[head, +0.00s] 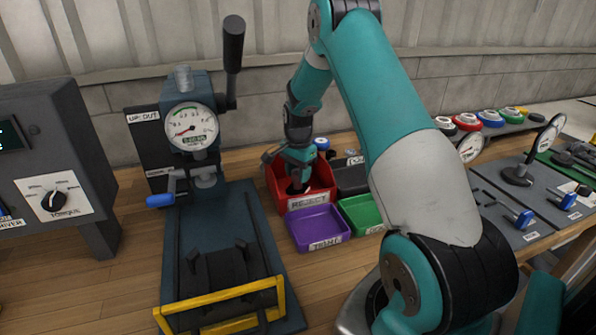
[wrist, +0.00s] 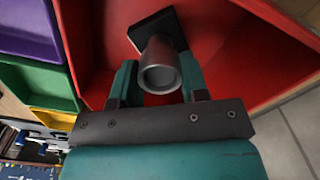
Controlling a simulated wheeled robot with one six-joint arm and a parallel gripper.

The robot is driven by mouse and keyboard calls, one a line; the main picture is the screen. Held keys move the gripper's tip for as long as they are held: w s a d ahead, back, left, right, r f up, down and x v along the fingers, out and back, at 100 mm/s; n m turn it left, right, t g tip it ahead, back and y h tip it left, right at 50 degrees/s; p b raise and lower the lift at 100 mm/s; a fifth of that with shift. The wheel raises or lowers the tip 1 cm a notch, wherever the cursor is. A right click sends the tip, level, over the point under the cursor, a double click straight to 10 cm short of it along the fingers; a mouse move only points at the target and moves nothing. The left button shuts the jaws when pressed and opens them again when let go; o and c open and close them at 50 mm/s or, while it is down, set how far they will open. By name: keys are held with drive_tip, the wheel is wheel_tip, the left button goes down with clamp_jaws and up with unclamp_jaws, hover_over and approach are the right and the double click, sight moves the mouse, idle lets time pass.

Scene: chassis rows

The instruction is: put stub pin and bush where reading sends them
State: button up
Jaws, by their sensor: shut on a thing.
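My gripper (head: 298,183) is down inside the red REJECT tray (head: 312,203) in the head view. In the wrist view my gripper (wrist: 158,85) is shut on a grey metal round piece (wrist: 160,62) with a ring-like end, which I take to be the bush. A dark square part shows at its far end; I cannot tell whether it is part of the same piece. The red tray (wrist: 225,60) lies around and beneath it. I cannot make out a separate stub pin. The press with a dial gauge (head: 190,127) stands left of the tray.
A purple tray (head: 318,228) and a green tray (head: 362,214) sit in front of the red one. A torque unit (head: 55,195) stands at far left. A yellow handle bar (head: 222,305) crosses the press's front. Gauges and blue-handled clamps (head: 523,219) are at right.

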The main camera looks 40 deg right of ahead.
drive_tip(key=o, duration=1.1)
drive_tip(key=shift+c, duration=0.2)
wheel_tip(320, 180, up, 17)
drive_tip(key=shift+r+b, duration=0.2)
drive_tip(key=shift+b, duration=0.2)
